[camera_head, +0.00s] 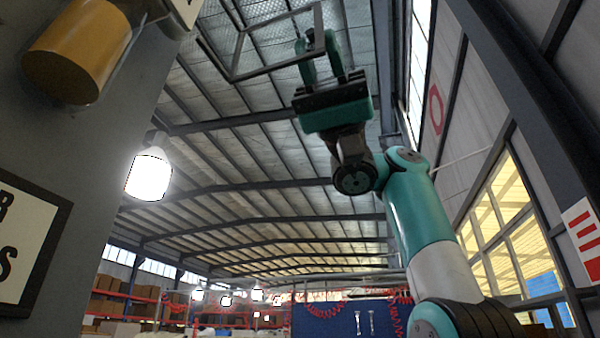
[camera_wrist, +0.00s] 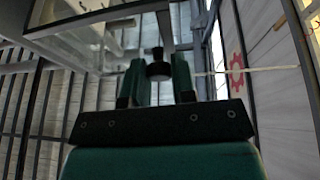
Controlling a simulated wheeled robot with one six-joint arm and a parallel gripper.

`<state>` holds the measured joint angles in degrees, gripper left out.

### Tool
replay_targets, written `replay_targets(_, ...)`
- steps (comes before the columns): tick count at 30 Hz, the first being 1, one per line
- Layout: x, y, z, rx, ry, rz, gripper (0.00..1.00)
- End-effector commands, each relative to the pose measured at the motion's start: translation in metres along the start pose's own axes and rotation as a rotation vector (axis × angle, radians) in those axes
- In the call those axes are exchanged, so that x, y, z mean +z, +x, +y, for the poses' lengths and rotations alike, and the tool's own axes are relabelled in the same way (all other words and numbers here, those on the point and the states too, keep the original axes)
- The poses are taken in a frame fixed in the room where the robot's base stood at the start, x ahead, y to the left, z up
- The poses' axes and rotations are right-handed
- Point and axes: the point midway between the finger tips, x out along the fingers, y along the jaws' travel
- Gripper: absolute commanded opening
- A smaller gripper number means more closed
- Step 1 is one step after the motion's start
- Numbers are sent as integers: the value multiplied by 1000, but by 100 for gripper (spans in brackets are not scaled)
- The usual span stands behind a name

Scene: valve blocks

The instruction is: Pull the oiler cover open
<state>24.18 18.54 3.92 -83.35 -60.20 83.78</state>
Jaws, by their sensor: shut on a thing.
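The oiler cover, which appears to be the grey-framed, see-through panel (camera_head: 270,69), is at the top of the head view, standing out from the grey wall side at the left. Its frame also crosses the top of the wrist view (camera_wrist: 95,17). My gripper (camera_head: 318,48) is at the panel's right end, with one teal finger on each side of a small dark knob (camera_wrist: 158,68) beside the frame. The fingers (camera_wrist: 159,80) are shut on this knob. The panel's hinge side and the knob's mount are not clear.
An orange-yellow cylinder (camera_head: 75,52) sticks out at the upper left, with a glowing lamp (camera_head: 148,175) below it. A framed sign (camera_head: 25,240) hangs at the left. A dark steel column (camera_head: 530,100) stands at the right. Open air lies between.

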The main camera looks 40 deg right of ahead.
Motion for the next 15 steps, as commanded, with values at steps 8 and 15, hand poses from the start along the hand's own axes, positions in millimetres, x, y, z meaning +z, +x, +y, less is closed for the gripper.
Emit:
replay_targets(8,3,-2,-2,-3,9,-6,0)
replay_targets(15,2,-2,-2,-1,7,-5,47)
